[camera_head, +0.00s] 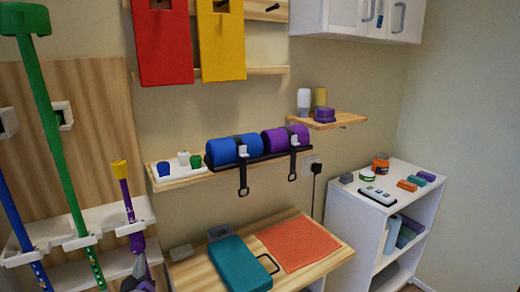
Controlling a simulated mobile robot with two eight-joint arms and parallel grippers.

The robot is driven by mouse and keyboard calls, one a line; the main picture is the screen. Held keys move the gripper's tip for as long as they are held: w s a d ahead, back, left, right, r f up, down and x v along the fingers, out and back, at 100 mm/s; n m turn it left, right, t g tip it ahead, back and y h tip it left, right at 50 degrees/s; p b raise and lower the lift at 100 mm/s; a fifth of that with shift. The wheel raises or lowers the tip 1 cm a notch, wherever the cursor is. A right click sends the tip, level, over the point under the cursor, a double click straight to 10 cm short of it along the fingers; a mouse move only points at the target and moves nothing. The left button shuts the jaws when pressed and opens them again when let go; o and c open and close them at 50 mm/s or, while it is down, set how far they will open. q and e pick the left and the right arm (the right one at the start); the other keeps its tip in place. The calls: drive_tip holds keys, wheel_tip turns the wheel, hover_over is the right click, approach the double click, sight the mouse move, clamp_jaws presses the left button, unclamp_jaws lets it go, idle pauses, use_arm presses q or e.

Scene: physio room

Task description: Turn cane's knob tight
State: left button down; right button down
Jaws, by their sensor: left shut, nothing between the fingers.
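Three canes stand in a white wall rack (103,217) at the left. One is green (45,120), one is blue (15,222) with pale dots low down, and one is a shorter purple cane (126,195) with a yellow top. My left gripper (139,262) is at the bottom left, against the lower part of the purple cane in the picture. It looks shut and holds nothing. It is small and partly cut off by the lower edge, so I cannot tell whether it touches the cane. No knob can be made out clearly. My right gripper is not in view.
A wooden table (325,262) bears a teal case (228,264) and an orange cloth (298,243). A wall shelf (178,183) above holds blue and purple rolls. A white shelf unit (345,215) with small items stands right. Red and yellow boards hang above.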

use_arm(q)
drive_tip(key=v, duration=0.6)
idle(0.4)
drive_tip(key=w+a+m+p, duration=0.3)
drive_tip(key=w+m+p, duration=0.2)
drive_tip(key=m, duration=0.7)
drive_tip(key=shift+a, duration=0.35)
drive_tip(key=shift+w+d+r, duration=0.1)
drive_tip(key=shift+d+r, duration=0.05)
drive_tip(key=shift+r, duration=0.35)
idle(0.8)
drive_tip(key=shift+b, duration=0.35)
